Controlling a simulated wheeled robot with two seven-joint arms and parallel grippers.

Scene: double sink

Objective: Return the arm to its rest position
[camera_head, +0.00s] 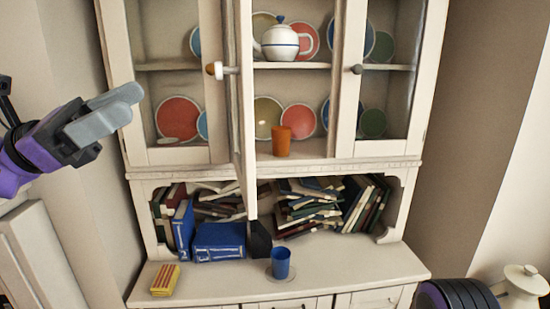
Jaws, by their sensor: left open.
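My left gripper (122,104) is at the left of the head view, in front of the wall and the left side of the white cabinet (260,172). Its grey fingers point right and slightly up, with nothing visible between them. The purple and black arm behind it comes in from the left edge. A cabinet door (244,110) in the middle stands open and is seen nearly edge-on. Its knob (218,70) faces left, and the gripper is clear of it. My right gripper is not in view.
An orange cup (281,142) and a white teapot (281,41) stand on the shelves. Below, a blue cup (280,263) stands on a saucer, near blue books (219,241) and a yellow-red box (165,280). A white lidded object (523,285) is at lower right.

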